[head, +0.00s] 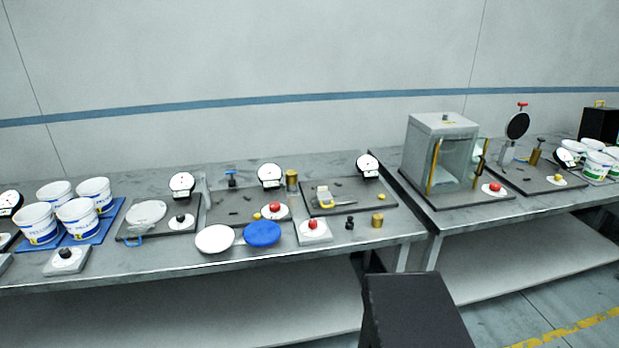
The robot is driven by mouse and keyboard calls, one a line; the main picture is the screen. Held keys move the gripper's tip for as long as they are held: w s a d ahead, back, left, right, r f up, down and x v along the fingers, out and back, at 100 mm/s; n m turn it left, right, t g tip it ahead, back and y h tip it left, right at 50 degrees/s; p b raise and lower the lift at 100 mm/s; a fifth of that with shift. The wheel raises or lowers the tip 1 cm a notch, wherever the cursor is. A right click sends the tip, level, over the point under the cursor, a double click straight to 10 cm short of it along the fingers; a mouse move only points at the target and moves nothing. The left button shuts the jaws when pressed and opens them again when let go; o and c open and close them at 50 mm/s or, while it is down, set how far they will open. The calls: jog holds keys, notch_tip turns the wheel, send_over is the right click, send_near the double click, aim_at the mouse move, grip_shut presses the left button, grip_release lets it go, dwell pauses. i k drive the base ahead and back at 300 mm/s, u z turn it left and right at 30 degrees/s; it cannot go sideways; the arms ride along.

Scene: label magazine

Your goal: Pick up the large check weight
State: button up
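Two brass cylinders look like check weights. One brass cylinder (377,220) stands upright near the front right corner of the left bench. The other brass cylinder (292,180) stands farther back, beside a round white dial, and looks slightly taller. A smaller dark weight-like piece (349,222) stands just left of the front brass cylinder, apart from it. I cannot tell for sure which one is the large check weight. My gripper is not in view.
The left bench (335,255) also holds white buckets (78,218) on a blue tray, a white disc (215,239), a blue lid (262,233) and a red-button box (313,231). A glass-fronted cabinet (440,150) stands on the right bench. A narrow gap separates the benches.

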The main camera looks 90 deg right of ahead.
aim_at(291, 175)
jog(key=z, duration=0.1)
jog(key=k, duration=0.15)
jog(key=z, duration=2.2)
jog(key=k, duration=0.6)
jog(key=u, duration=0.2)
jog(key=i, duration=0.55)
